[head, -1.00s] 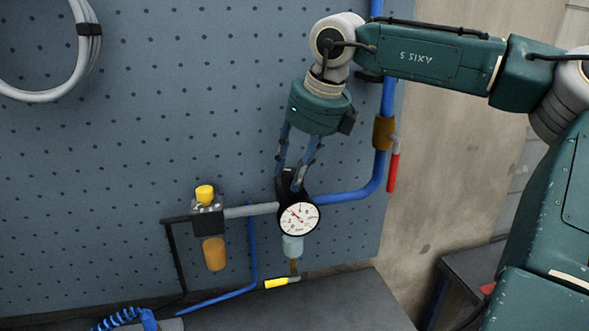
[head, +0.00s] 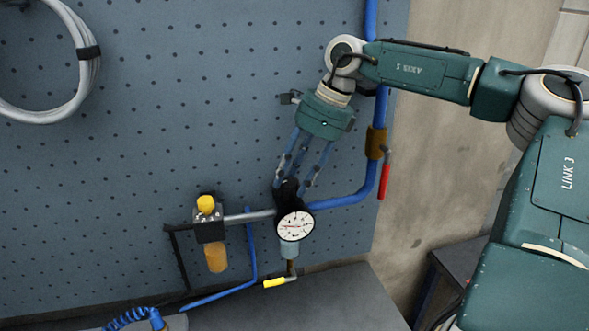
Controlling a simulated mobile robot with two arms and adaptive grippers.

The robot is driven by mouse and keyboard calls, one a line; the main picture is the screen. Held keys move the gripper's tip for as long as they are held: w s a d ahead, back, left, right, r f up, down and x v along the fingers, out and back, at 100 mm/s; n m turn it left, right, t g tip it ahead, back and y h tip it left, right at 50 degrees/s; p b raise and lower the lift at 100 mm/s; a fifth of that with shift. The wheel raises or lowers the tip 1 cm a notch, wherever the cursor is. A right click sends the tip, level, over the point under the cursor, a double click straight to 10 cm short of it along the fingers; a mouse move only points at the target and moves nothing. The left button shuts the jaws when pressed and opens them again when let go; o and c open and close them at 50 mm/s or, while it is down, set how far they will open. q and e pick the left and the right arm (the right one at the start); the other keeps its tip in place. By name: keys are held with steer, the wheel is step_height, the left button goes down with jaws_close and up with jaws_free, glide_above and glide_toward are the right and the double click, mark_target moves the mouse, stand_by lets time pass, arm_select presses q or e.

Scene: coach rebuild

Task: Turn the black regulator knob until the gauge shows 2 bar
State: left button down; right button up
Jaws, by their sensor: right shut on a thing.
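The black regulator knob (head: 289,192) sits on top of the regulator, just above the gauge. The round white gauge (head: 295,226) faces me. Its needle lies close to level across the dial, but the numbers are too small to read. My right gripper (head: 289,186) comes down from above, tilted, with its blue fingers shut on the knob. The fingers hide parts of the knob's sides. My left gripper is not in view.
A blue pipe (head: 340,200) with a red-handled valve (head: 384,176) runs close on the right. A yellow-capped unit with an amber bowl (head: 216,257) hangs to the left. A yellow-handled drain valve (head: 274,283) is below. The pegboard (head: 190,120) stands behind.

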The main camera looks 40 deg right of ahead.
steer(key=shift+w+r+n, duration=0.25)
steer(key=shift+r+n, duration=0.05)
steer(key=shift+n, duration=0.1)
steer(key=o, duration=1.1)
steer(key=shift+w+a+f, duration=0.15)
steer(key=shift+w+f, duration=0.05)
steer(key=shift+f, duration=0.05)
steer(key=v, duration=1.2)
